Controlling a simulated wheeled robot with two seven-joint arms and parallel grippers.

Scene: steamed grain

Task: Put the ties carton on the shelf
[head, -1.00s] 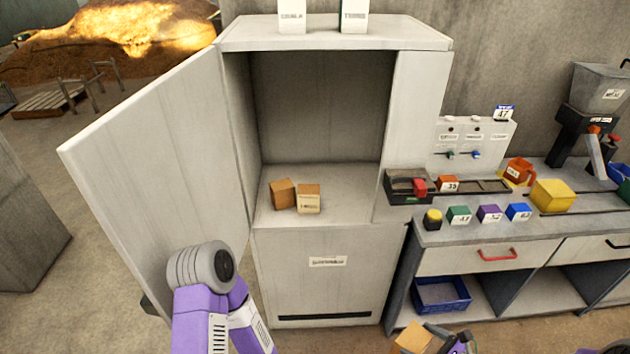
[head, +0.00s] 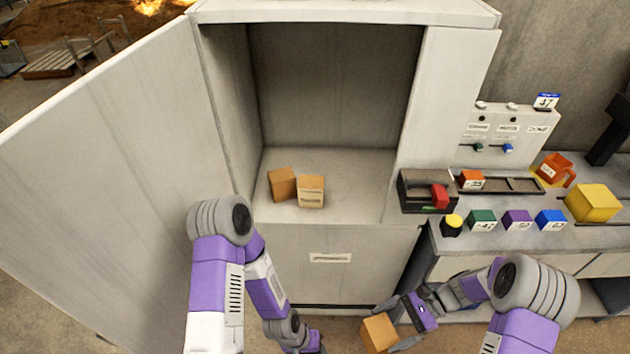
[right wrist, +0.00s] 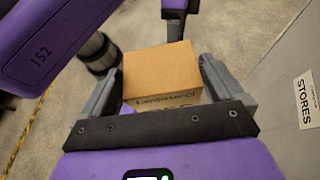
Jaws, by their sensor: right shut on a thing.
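A small brown carton (head: 379,334) is in my right gripper (head: 398,328), low in front of the cabinet. In the right wrist view the carton (right wrist: 160,72) sits between the two fingers, and its label is too blurred to read surely. The open grey cabinet has a shelf (head: 350,185) holding two brown cartons, a left one (head: 282,184) turned at an angle and a right one (head: 311,190) with a label facing out. My left gripper (head: 306,343) is low at the bottom edge, and its fingers are not clear.
The cabinet door (head: 110,150) stands open to the left. The shelf has bare room right of the cartons. A bench at right holds coloured blocks, a yellow box (head: 592,203) and a dark tray with a red part (head: 428,192). The lower cabinet front (head: 330,275) is closed.

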